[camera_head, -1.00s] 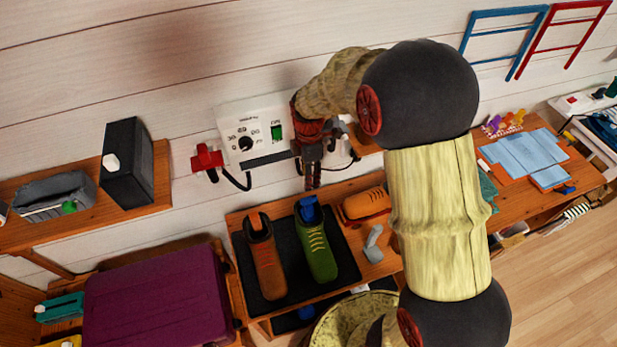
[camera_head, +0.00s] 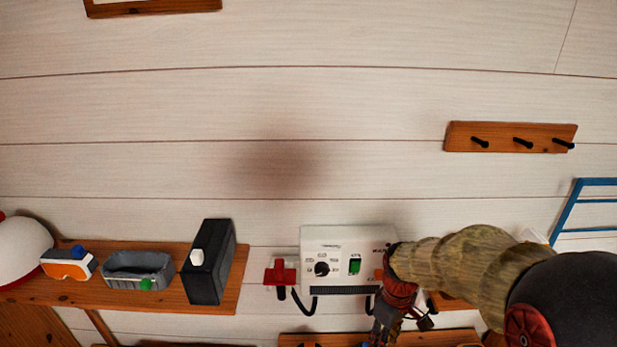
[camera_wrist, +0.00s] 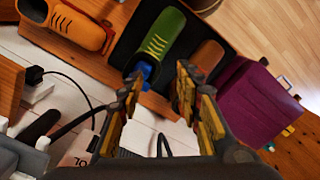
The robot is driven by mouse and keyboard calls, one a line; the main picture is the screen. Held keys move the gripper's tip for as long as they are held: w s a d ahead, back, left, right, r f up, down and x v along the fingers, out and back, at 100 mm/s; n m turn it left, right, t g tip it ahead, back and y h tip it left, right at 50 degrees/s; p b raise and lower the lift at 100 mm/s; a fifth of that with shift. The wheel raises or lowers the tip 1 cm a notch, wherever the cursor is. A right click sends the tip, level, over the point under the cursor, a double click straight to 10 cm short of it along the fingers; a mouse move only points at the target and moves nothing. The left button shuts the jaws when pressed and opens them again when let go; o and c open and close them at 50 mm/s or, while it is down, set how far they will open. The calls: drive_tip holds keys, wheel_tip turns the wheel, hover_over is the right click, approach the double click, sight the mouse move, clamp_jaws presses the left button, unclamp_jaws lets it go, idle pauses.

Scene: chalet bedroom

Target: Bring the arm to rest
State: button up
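My arm enters the head view from the lower right. My gripper (camera_head: 388,322) hangs downward in front of the wall, just right of the white control box (camera_head: 335,247). In the wrist view its two fingers stand apart with an empty gap between the tips (camera_wrist: 158,82). Beyond the fingers are a green shoe (camera_wrist: 158,38) with a blue piece in its opening and a brown shoe (camera_wrist: 207,57), both on a black tray (camera_wrist: 130,47). I cannot tell whether the gripper touches the control box.
A wooden shelf (camera_head: 236,292) at left carries a black box (camera_head: 208,262), a grey bin (camera_head: 137,268) and goggles (camera_head: 69,264). A red fixture (camera_head: 281,274) is left of the control box. A peg rack (camera_head: 510,137) hangs at right. A purple case (camera_wrist: 250,98) lies beyond the tray.

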drive_tip(key=s+r+m+t+b, duration=0.6)
drive_tip(key=s+r, duration=0.6)
drive_tip(key=s, duration=0.4)
drive_tip(key=shift+a+r+m+b, duration=0.2)
drive_tip(key=shift+r+m+b, duration=0.2)
drive_tip(key=shift+m+b, duration=0.35)
